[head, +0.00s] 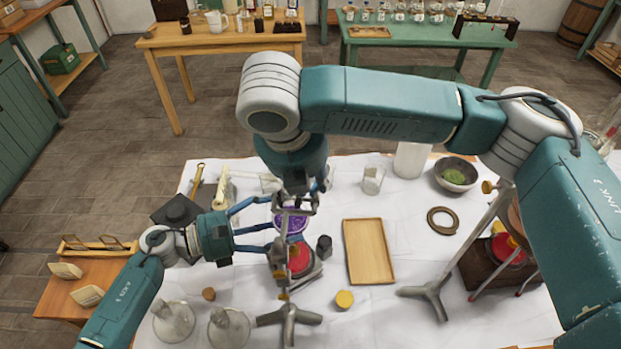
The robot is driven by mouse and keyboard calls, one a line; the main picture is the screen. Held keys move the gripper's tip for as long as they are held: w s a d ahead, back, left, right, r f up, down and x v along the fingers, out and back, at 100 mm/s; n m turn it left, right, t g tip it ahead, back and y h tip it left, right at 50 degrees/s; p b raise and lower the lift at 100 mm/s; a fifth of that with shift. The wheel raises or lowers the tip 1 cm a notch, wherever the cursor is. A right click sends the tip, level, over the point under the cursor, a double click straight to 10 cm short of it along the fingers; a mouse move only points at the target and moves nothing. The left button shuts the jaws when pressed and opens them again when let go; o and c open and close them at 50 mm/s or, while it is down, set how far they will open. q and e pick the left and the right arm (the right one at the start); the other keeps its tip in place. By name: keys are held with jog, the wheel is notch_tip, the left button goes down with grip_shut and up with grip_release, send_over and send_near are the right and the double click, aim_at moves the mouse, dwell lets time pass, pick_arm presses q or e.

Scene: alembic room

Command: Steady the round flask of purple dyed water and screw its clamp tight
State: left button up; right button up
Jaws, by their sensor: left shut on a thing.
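The round flask of purple dyed water (289,222) is in the middle of the white-covered table, partly hidden by my grippers and the stand. My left gripper (284,226) comes in from the left and is shut on the flask, its blue fingers at the flask's sides. My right gripper (299,203) points down from above, right over the flask at the clamp. The clamp is mostly hidden, and I cannot tell whether the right fingers are open or shut. The stand's dark tripod foot (289,318) is in front. A red-topped device (299,259) sits below the flask.
A wooden tray (368,252) lies right of the flask, with a small dark jar (324,246) between. A second stand (432,295) is further right. A yellow-topped piece (344,299) and glass flasks (174,321) are near the front. A brass ring (442,220) lies at right.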

pick_arm(q)
jog(key=shift+s+d+f, duration=0.1)
jog(key=shift+s+f, duration=0.35)
jog(key=shift+f, duration=0.15)
pick_arm(e)
jog(key=v, duration=1.2)
jog(key=shift+a+f, duration=0.15)
pick_arm(q)
jog(key=o, duration=0.6)
jog(key=shift+o, duration=0.2)
jog(key=shift+r, duration=0.1)
